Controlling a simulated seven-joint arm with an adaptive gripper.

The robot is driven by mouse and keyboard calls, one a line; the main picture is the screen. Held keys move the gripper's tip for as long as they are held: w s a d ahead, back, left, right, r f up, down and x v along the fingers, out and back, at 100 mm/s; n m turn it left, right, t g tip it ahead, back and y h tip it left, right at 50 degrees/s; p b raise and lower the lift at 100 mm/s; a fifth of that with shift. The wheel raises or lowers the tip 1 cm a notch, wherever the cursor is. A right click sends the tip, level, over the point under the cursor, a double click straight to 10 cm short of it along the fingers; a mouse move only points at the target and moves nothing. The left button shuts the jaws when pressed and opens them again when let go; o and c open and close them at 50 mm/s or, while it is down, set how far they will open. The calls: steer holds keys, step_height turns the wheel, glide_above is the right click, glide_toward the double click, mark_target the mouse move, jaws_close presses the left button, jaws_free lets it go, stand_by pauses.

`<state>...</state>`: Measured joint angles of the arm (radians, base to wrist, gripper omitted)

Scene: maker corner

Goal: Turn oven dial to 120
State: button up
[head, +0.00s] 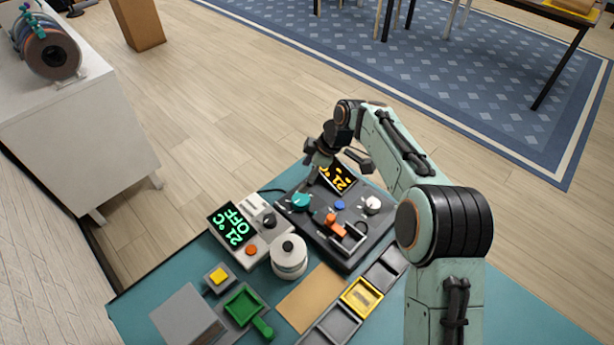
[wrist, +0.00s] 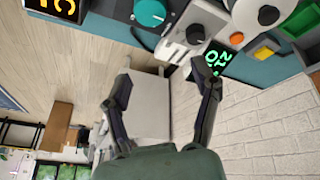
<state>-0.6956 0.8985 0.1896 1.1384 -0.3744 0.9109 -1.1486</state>
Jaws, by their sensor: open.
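Two dial units sit on the teal bench; I cannot tell which is the oven. The dark unit (head: 325,245) has an orange display (head: 338,178) reading 21 °C, a teal dial (head: 301,202) and a white dial (head: 372,204). The pale unit left of it has a green display (head: 233,226) reading 21 °C OFF and a black knob (head: 268,221). My gripper (head: 322,162) is open and empty, above the dark unit's far edge. In the wrist view my gripper (wrist: 162,70) is spread, with the teal dial (wrist: 150,12) and black knob (wrist: 195,33) beyond its fingertips.
A white cylinder (head: 289,256) stands between the units' near sides. An orange lever (head: 335,222) stands on the dark unit. A yellow button box (head: 218,278), a green tray (head: 243,303) and several bins lie nearer. A white cabinet (head: 75,140) stands left across open floor.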

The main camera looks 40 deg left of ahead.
steer(key=n+g+h, duration=0.1)
steer(key=g, duration=0.1)
glide_above(270, 219)
steer(key=w+d, duration=0.2)
steer(key=f, duration=0.6)
steer(key=shift+s+a+f, duration=0.15)
steer(key=shift+s+f, duration=0.05)
steer(key=shift+f, duration=0.15)
steer(key=x, duration=0.5)
steer(key=shift+w, duration=0.15)
steer(key=shift+a+f+t, duration=0.1)
steer(key=shift+f+t, duration=0.2)
steer(key=shift+f, duration=0.3)
jaws_close()
